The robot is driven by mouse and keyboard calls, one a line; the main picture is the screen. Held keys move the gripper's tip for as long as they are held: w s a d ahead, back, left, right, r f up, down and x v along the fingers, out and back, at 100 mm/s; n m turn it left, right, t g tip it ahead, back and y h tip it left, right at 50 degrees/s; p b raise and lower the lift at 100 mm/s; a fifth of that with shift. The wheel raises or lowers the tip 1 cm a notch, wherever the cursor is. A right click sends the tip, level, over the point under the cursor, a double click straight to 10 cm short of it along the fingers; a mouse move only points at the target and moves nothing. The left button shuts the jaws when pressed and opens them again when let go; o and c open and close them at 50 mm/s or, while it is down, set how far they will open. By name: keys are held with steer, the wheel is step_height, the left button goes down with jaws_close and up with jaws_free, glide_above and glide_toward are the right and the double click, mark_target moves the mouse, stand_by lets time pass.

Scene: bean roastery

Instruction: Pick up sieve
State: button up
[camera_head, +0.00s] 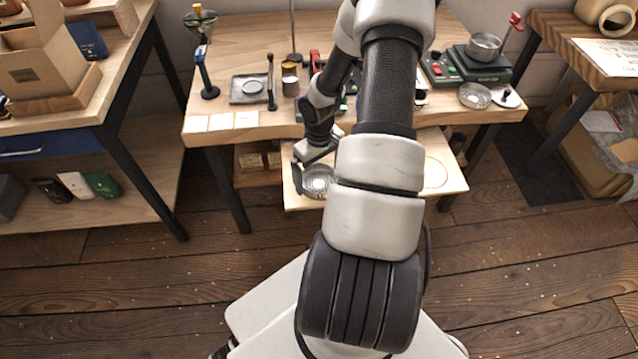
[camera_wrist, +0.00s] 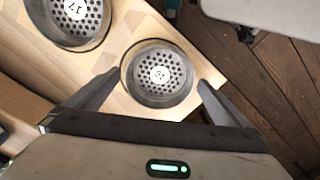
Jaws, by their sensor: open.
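A round metal sieve (camera_wrist: 160,73) with a perforated base and a small white label sits in a round recess of a light wooden board. It also shows in the head view (camera_head: 318,181), partly covered by my arm. My gripper (camera_wrist: 157,82) is open, with one finger on each side of this sieve and nothing held. It also shows in the head view (camera_head: 312,172), low over the board. A second sieve (camera_wrist: 97,12), labelled 17, sits in the board at the upper left of the wrist view. The label on the nearer sieve is hard to read.
The pull-out board (camera_head: 452,183) juts out below the worktable (camera_head: 240,50) and has an empty-looking round recess on its right. Scales, tools and dishes stand on the table above. Plank floor (camera_head: 130,260) lies free in front.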

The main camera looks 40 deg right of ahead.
steer(key=shift+f, duration=0.35)
steer(key=c, duration=1)
